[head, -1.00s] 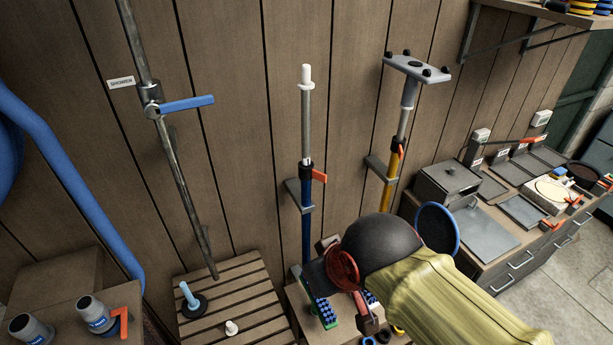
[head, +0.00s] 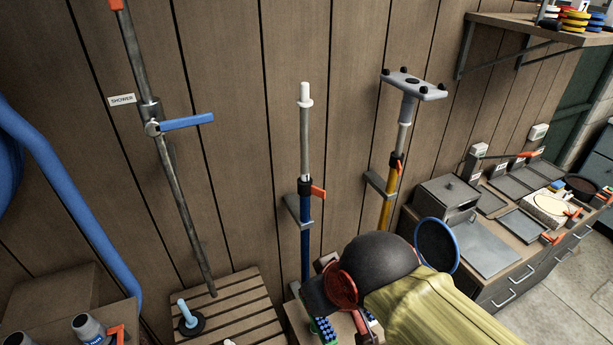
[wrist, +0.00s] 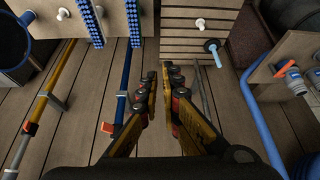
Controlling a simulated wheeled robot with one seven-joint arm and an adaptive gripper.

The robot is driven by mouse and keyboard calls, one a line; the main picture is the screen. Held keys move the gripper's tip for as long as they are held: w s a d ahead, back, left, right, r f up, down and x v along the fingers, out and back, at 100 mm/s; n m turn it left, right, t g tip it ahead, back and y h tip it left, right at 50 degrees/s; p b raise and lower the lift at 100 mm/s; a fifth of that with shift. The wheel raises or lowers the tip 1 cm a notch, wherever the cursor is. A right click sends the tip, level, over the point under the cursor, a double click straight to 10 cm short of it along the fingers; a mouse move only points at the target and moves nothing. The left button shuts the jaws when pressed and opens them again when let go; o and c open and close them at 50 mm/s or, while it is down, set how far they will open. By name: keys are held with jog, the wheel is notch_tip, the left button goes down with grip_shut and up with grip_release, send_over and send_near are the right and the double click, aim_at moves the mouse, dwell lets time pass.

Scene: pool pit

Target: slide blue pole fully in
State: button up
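The blue pole (head: 306,245) stands upright against the plank wall in the head view. Its thin grey inner tube (head: 305,145) sticks well out of the top and ends in a white tip (head: 305,92). An orange clamp lever (head: 318,192) sits at the collar and points right. In the wrist view the blue pole (wrist: 123,85) and its orange lever (wrist: 107,127) are left of my gripper (wrist: 162,75). The fingers have a narrow gap with nothing in it, apart from the pole. In the head view my arm hides the gripper fingers.
A yellow pole (head: 387,210) with a flat grey head stands right of the blue one. A shower pipe with a blue lever (head: 187,122) is at left. A slatted bench (head: 245,300) lies below.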

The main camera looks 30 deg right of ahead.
jog(key=shift+o, duration=0.5)
jog(key=shift+a+r+p, duration=0.2)
jog(key=shift+a+p, duration=0.05)
jog(key=shift+p, duration=0.15)
jog(key=o, duration=0.4)
jog(key=f+n+g+p, duration=0.1)
jog(key=w+g+p, duration=0.1)
jog(key=p, duration=0.1)
jog(key=shift+w+d+f+n+h, duration=0.15)
jog(key=shift+w+f+n+h, duration=0.15)
jog(key=shift+f+n+h, duration=0.1)
jog(key=shift+o, duration=1.1)
jog(key=w+d+n+h+p, duration=0.1)
jog(key=w+d+n+g+h+p, duration=0.1)
jog(key=d, duration=0.1)
jog(key=w+d+n+h+p, duration=0.1)
jog(key=d, duration=0.1)
jog(key=shift+n+g, duration=0.3)
jog(key=n+t+h+p, duration=0.3)
jog(key=n+t+h, duration=0.7)
jog(key=n, duration=1.1)
send_near(303, 118)
jog(key=x, duration=0.3)
jog(key=shift+p+x, duration=0.3)
jog(key=shift+x, duration=3.85)
jog(key=c, duration=0.3)
